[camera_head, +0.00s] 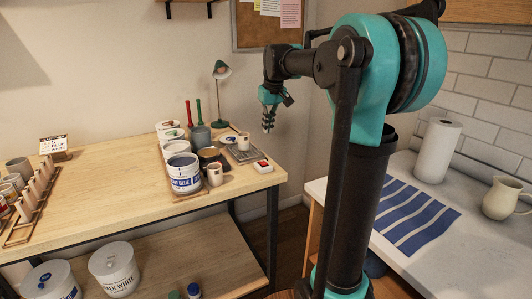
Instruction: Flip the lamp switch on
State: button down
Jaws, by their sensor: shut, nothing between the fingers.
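A small green desk lamp (220,91) stands at the back right of the wooden table. Its head is bent over; I cannot tell whether it is lit. A small white switch box with a red top (263,167) lies near the table's right edge, right of the cups. Which way the red switch is tipped is too small to tell. My gripper (268,129) is shut and empty, pointing down. In the picture it is above the switch box and right of the lamp, apart from both.
Paint tubs, including a blue-labelled one (185,174), and cups such as a small cup (215,175) crowd the space left of the switch box. The table's front is clear. A counter (445,262) with a paper towel roll (437,150) and jug (503,197) stands at right.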

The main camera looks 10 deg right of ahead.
send_near(265, 164)
jog(key=x, duration=0.2)
jog(key=w+x, duration=0.1)
jog(key=x, duration=0.2)
jog(key=shift+a, duration=0.1)
jog(key=shift+x, duration=0.8)
jog(key=shift+s, duration=0.2)
jog(key=shift+s+f, duration=0.15)
jog(key=shift+f, duration=0.35)
jog(key=shift+r, duration=0.1)
jog(key=shift+w+a+r, duration=0.1)
jog(key=shift+w+r, duration=0.25)
jog(key=shift+w, duration=0.35)
jog(key=shift+r, duration=0.1)
